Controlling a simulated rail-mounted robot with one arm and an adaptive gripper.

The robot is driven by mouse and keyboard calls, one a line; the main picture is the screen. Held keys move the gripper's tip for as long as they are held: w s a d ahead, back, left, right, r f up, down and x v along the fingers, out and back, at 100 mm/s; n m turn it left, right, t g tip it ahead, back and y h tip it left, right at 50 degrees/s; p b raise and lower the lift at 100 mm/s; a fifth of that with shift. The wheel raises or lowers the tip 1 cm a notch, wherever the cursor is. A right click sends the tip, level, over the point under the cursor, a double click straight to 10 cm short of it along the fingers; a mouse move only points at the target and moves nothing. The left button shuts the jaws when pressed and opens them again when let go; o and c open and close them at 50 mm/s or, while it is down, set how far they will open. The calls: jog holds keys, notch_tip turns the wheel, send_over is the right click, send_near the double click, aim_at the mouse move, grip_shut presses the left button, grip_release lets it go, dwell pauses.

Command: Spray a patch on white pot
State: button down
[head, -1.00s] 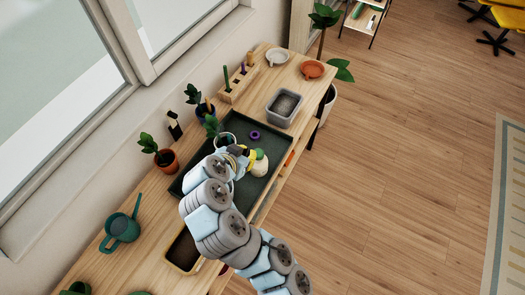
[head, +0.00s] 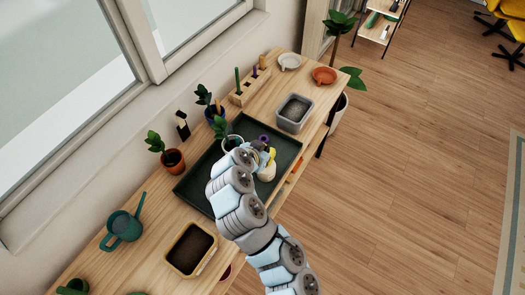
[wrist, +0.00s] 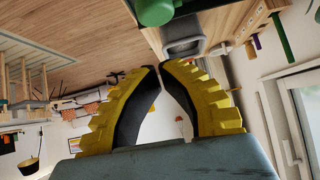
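The white pot (head: 236,140) with a leafy plant stands at the far left part of the dark green tray (head: 196,188), partly behind my arm. A cream spray bottle (head: 267,173) stands on the tray's right side; its top is hidden by my gripper (head: 270,154). In the wrist view my yellow gripper fingers (wrist: 160,66) meet or nearly meet at their tips, with nothing visible between them.
A small purple thing (head: 264,139) lies on the tray near my gripper. A grey soil bin (head: 293,112) and pegged wooden block (head: 250,88) stand behind. A terracotta pot (head: 173,162), green watering can (head: 124,227) and yellow-rimmed soil box (head: 192,249) are left of my arm.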

jog(key=shift+w+d+f, duration=0.2)
jog(key=shift+w+f, duration=0.35)
jog(key=shift+f, duration=1.85)
jog(key=shift+f, duration=0.1)
